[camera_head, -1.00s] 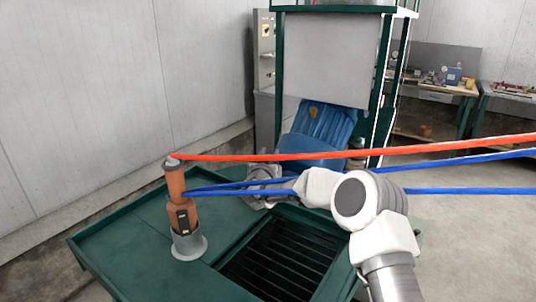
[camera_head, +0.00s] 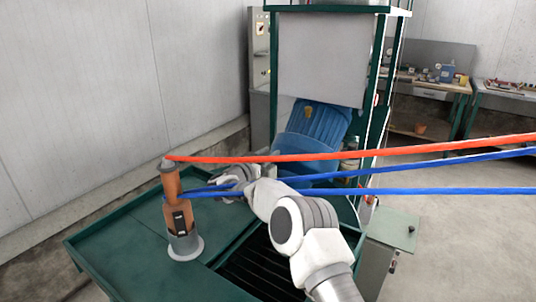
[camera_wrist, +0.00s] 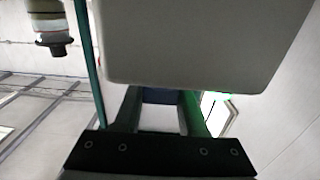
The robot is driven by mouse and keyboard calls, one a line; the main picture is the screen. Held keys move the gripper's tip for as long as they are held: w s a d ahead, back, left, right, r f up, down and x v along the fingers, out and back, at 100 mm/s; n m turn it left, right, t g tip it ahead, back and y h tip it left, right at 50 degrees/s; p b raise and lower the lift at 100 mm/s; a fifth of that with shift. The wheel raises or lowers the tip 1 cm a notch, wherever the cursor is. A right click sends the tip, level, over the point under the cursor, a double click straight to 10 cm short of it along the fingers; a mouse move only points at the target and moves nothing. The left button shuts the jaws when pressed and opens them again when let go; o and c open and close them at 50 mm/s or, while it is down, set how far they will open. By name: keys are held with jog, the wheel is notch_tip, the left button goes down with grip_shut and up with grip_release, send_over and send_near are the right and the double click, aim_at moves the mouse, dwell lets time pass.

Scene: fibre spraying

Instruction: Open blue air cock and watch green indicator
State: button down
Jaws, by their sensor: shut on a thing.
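My gripper (camera_wrist: 158,115) shows in the wrist view with its two fingers closed around a dark bluish piece (camera_wrist: 160,95), probably the blue air cock. Its shape is mostly hidden by the fingers and a large pale panel in front. In the head view my gripper (camera_head: 228,180) is just right of the upright orange spray tool (camera_head: 171,187), among the blue hoses (camera_head: 350,191); its fingertips are hard to make out.
The tool stands in a grey collar (camera_head: 185,246) on a green table (camera_head: 120,245) with a dark grating (camera_head: 262,262). A red hose (camera_head: 400,151) and the blue hoses cross to the right. A blue chair-like form (camera_head: 318,130) stands behind, under a green frame (camera_head: 384,90).

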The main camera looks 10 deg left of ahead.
jog(key=shift+c, duration=2.4)
grip_release()
jog(key=s+d+r+b, duration=0.1)
jog(key=d+r, duration=1)
jog(key=shift+s+d, duration=0.2)
jog(key=shift+d, duration=0.1)
